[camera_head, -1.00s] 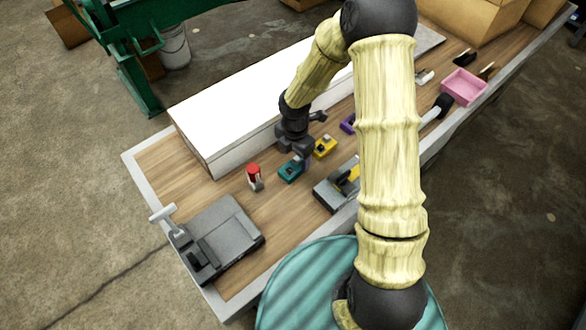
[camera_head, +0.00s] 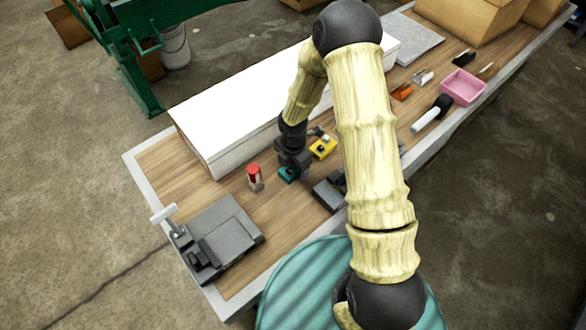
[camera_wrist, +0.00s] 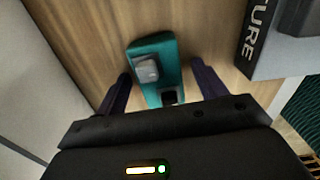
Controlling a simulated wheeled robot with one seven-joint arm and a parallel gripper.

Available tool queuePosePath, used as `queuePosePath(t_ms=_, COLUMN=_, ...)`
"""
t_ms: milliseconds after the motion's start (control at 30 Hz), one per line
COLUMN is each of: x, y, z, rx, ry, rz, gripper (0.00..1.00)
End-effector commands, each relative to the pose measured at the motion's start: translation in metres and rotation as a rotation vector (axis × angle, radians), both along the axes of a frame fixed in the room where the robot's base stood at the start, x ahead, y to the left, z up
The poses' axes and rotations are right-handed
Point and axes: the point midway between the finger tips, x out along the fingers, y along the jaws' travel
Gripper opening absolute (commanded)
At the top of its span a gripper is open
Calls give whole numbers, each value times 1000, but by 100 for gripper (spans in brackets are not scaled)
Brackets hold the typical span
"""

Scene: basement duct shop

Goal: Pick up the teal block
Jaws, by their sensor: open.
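The teal block (camera_head: 287,175) lies on the wooden bench top, partly hidden under my gripper (camera_head: 295,172) in the head view. In the wrist view the teal block (camera_wrist: 157,62) carries a grey square piece and a dark piece on its upper face. My gripper (camera_wrist: 160,88) is open there, with one dark purple finger on each side of the block's near part. Gaps show between the fingers and the block, and the block's near end is hidden by my gripper body.
A yellow block (camera_head: 323,147) lies just behind my gripper. A red-topped item (camera_head: 254,177) stands to the left. A long white box (camera_head: 250,100) runs behind. A dark grey tool (camera_head: 328,194) lies in front, and a dark grey machine (camera_head: 220,235) sits front left.

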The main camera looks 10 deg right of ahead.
Motion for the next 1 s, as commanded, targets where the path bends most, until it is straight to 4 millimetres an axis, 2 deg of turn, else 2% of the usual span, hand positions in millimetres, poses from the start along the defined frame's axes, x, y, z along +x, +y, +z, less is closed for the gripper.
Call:
queuePosePath(t_ms=367, x=0, y=0, z=0, rx=0, ry=0, rz=0, gripper=69)
queuePosePath(t_ms=667, x=0, y=0, z=0, rx=0, ry=0, rz=0, gripper=10)
queuePosePath(t_ms=1000, x=1, y=0, z=7, rx=0, ry=-2, rz=-1, gripper=10)
